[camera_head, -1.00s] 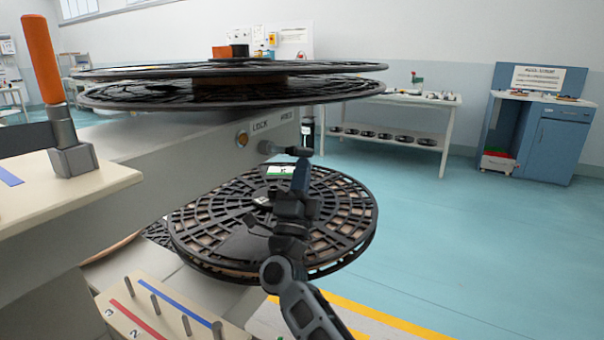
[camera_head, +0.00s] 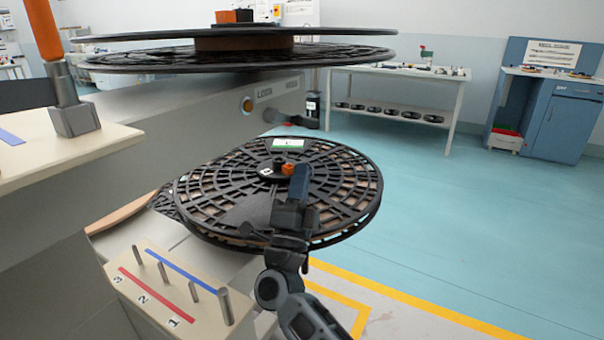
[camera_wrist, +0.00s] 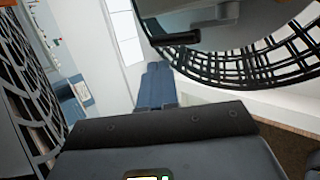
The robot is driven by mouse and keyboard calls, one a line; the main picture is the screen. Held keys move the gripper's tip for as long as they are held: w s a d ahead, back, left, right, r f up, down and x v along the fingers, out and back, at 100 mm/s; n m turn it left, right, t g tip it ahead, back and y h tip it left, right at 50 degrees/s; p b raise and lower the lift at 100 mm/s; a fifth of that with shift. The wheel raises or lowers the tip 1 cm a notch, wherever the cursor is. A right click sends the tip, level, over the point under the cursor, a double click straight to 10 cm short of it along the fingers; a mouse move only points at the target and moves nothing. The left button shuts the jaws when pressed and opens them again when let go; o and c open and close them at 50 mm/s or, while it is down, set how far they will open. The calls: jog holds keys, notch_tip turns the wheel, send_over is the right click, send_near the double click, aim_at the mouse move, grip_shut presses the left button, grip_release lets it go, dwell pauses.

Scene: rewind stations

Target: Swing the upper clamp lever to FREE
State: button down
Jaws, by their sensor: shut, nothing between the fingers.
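My gripper (camera_head: 301,170) is shut and empty. In the head view it appears in front of the lower reel (camera_head: 225,170), below and right of the lever, apart from it. The wrist view shows my closed blue fingers (camera_wrist: 157,72) and a dark bar (camera_wrist: 175,39) just beyond them, possibly the lever.
An orange-handled upright lever (camera_head: 45,30) stands on a cream ledge at left. A cream peg block (camera_head: 165,290) with numbers 1 to 3 is at lower left. The lower reel has an orange piece (camera_head: 289,169) at its hub. Open blue floor (camera_head: 450,220) lies at right.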

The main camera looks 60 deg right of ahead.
dwell(0.4)
jog(key=s+a+f+n+t+y+p, duration=0.25)
jog(key=s+a+n+t+y, duration=0.35)
jog(key=a+n+y, duration=0.3)
jog(key=s+a+f+n+t+y+p, duration=0.1)
jog(key=s+a+n+t+y+p, duration=0.2)
jog(key=s+a+n+t+y, duration=0.45)
jog(key=s+a+r+n+g+y+p, duration=0.1)
jog(key=s+a+n+g+y+p, duration=0.1)
jog(key=s+n, duration=0.5)
jog(key=s+a+r+n+g+y+p, duration=0.2)
jog(key=s+a+n+g+y, duration=0.3)
jog(key=s, duration=0.4)
jog(key=a+n+y+p, duration=0.1)
jog(key=a+n, duration=0.1)
jog(key=shift+a+y, duration=0.35)
